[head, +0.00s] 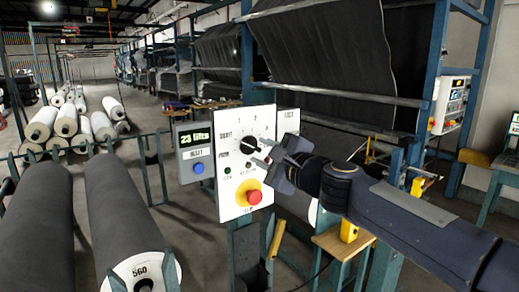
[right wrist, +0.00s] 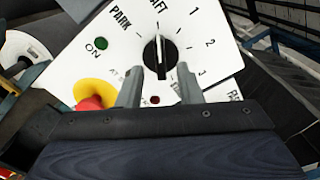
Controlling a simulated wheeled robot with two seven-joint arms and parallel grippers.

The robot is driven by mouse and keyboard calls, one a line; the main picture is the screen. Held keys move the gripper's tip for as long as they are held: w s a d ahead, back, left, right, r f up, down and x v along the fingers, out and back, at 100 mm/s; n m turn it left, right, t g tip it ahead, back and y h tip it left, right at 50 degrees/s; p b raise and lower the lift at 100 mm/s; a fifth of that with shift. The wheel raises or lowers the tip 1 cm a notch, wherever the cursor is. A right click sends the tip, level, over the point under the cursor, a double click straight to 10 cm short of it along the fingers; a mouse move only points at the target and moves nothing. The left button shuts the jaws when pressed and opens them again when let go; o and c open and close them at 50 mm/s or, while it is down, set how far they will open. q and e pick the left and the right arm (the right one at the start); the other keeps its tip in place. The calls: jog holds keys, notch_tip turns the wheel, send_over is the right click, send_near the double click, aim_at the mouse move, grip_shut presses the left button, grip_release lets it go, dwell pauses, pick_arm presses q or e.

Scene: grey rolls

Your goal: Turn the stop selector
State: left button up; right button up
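The stop selector is a black knob (head: 249,145) on a white panel (head: 232,185). In the right wrist view the knob (right wrist: 160,55) has a white mark pointing up, roughly toward the partly cut-off label ending in "AFT". PARK is left of that label; 1, 2 and 3 run down the right. My right gripper (head: 264,152) is in front of the panel, close to the knob. In the right wrist view its two fingers (right wrist: 160,83) are apart, with the knob beyond and between their tips; I cannot tell whether they touch it. My left gripper is not in view.
Below the knob are a red button (head: 254,197) on yellow and a green light (head: 228,170). A grey box (head: 193,140) reading "23 lifts" with a blue button (head: 198,168) stands left. Large grey rolls (head: 125,220) lie at the left; a blue frame (head: 430,90) stands behind.

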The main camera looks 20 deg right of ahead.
jog(key=shift+x, duration=0.95)
jog(key=shift+c, duration=0.4)
grip_shut()
jog(key=shift+n, duration=0.4)
jog(key=n+b, duration=0.1)
jog(key=n, duration=0.2)
jog(key=shift+d+n+b, duration=0.1)
jog(key=shift+n+b, duration=0.5)
jog(key=shift+n, duration=1.4)
